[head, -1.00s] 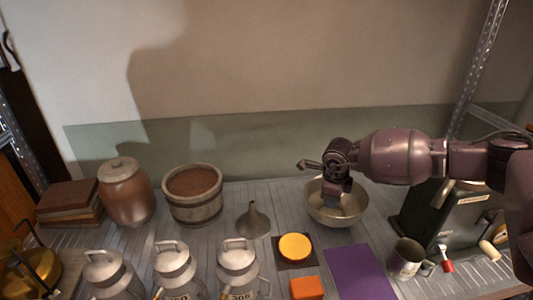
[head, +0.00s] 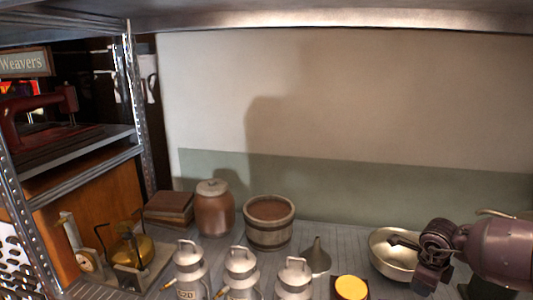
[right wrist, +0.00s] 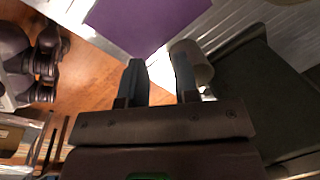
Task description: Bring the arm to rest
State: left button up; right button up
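My right arm (head: 495,248) comes in at the lower right of the head view. Its right gripper (head: 402,241) shows small and dark in front of the metal bowl (head: 385,265); whether they touch cannot be told. In the right wrist view the two fingers of the right gripper (right wrist: 160,78) stand apart with nothing held between them. A purple mat (right wrist: 145,22) and a grey tin cup (right wrist: 203,66) lie beyond the fingertips. My left gripper is not seen in the head view.
Milk cans (head: 242,270), a funnel (head: 316,258), a wooden tub (head: 268,236) and a brown jar (head: 214,210) stand on the shelf. A yellow disc (head: 351,287) lies near the front. A metal post (head: 140,120) stands left. A dark box (right wrist: 262,100) is right of the fingers.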

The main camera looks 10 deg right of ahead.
jog(key=w+a+r+m+t+y, duration=0.1)
jog(key=a+r+m+t+y, duration=0.3)
jog(key=a, duration=0.5)
jog(key=w+a+r+m+t+y, duration=0.25)
jog(key=a+m+y, duration=0.3)
jog(key=a, duration=0.35)
jog(key=a+r+m+t+y, duration=0.35)
jog(key=a+m+y, duration=0.2)
jog(key=a, duration=0.25)
jog(key=s+d+f+m+h, duration=0.3)
jog(key=s+f+m+h, duration=0.1)
jog(key=s+f+m, duration=0.4)
jog(key=s+d+f+m+h, duration=0.2)
jog(key=s+f+m+h, duration=0.3)
jog(key=s+f+m, duration=0.4)
jog(key=s+d+f+m+h, duration=0.3)
jog(key=s+f+m+h, duration=0.1)
jog(key=s+f+m, duration=0.5)
jog(key=s+m, duration=0.2)
jog(key=shift+s+d+f+h, duration=0.2)
jog(key=shift+s+d+h, duration=0.15)
jog(key=shift+s+h, duration=0.05)
